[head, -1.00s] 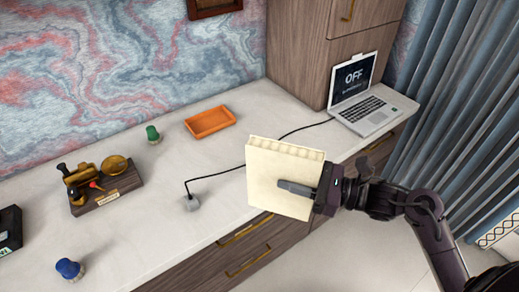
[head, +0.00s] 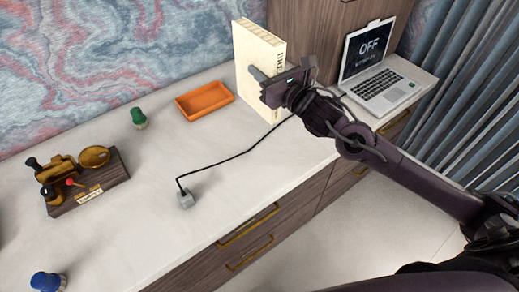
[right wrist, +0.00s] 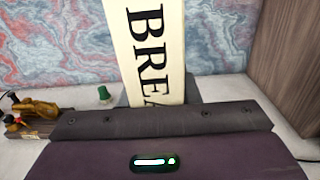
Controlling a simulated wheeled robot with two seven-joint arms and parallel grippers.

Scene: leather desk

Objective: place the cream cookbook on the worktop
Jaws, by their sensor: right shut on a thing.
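The cream cookbook (head: 256,60) stands upright at the back of the worktop (head: 140,212), between the orange tray and the tall wooden cabinet. My right gripper (head: 264,84) is shut on it from the front, one finger showing along its cover. In the right wrist view the cookbook's spine (right wrist: 148,50) faces me with large dark letters reading "BREA". My left gripper is not in view.
An orange tray (head: 205,100) lies just left of the book. A black cable runs from a grey block (head: 185,199) past the book towards the laptop (head: 376,75). A green-topped object (head: 139,118), a dark wooden stand (head: 88,185) and a blue-topped object (head: 46,282) are further left.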

